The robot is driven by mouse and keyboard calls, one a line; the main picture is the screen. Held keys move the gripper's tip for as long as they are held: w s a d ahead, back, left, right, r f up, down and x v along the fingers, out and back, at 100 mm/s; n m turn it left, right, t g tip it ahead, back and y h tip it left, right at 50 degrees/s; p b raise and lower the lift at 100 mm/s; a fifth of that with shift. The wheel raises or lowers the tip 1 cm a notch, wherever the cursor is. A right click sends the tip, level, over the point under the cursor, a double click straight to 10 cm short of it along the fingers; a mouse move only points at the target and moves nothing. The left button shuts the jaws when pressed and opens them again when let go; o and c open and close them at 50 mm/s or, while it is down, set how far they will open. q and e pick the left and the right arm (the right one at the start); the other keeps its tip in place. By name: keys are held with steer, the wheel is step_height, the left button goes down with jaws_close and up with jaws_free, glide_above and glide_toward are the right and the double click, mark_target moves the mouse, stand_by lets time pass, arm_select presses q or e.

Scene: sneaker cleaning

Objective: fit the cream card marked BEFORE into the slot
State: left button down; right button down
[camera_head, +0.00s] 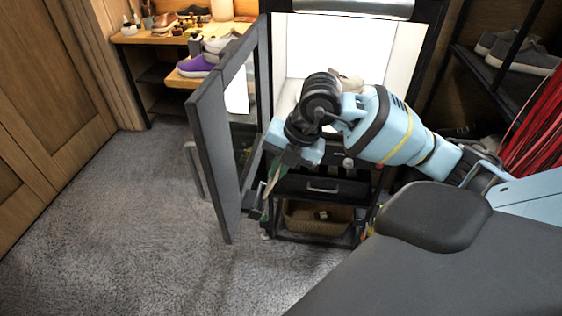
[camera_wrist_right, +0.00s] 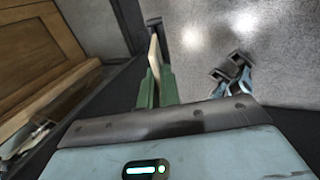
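My right arm reaches from the right in the head view. Its gripper (camera_head: 273,178) points down beside the open cabinet door. In the right wrist view its green fingers (camera_wrist_right: 157,88) are close together, with a thin cream piece (camera_wrist_right: 153,60) between them, seen nearly edge-on. It looks like the cream card, but no lettering is readable. I cannot make out the slot; my arm covers much of the cabinet front. A black and pale-blue part (camera_wrist_right: 234,74), perhaps of my left arm, shows over the floor in the wrist view. My left gripper is not in the head view.
The grey cabinet door (camera_head: 214,140) stands open just left of my gripper. Behind are a white lit compartment (camera_head: 345,48), a drawer (camera_head: 322,187) and a wicker basket (camera_head: 318,222). A shoe bench (camera_head: 165,38) stands at the back left. The carpet at left is clear.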

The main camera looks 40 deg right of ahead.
mark_target(268, 184)
steer(key=shift+b+x, duration=0.55)
steer(key=shift+x, duration=0.95)
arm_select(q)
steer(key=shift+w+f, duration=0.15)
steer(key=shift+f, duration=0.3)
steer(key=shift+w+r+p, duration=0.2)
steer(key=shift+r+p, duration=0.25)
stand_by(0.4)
